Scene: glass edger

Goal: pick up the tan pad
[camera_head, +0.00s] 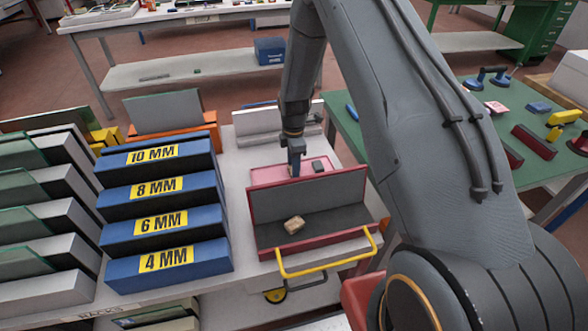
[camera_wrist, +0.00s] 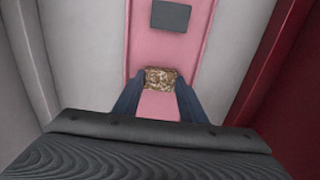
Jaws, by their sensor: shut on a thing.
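My gripper (camera_head: 295,166) points down over the pink tray (camera_head: 264,174) behind the red-edged dark trough. In the wrist view its two blue fingers are shut on a mottled tan pad (camera_wrist: 160,78), one finger at each side. The pad is over the pink tray floor; I cannot tell if it touches it. In the head view the pad is too small and covered to make out clearly. A dark grey block (camera_wrist: 171,16) lies in the same tray, apart from the fingers, and it also shows in the head view (camera_head: 318,165).
A light tan block (camera_head: 294,225) lies in the red-edged dark trough (camera_head: 345,195), in front of my gripper. A yellow handle (camera_head: 325,262) is at the trough's front. Blue racks (camera_head: 165,222) stand left. A green table (camera_head: 470,130) with tools is on the right.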

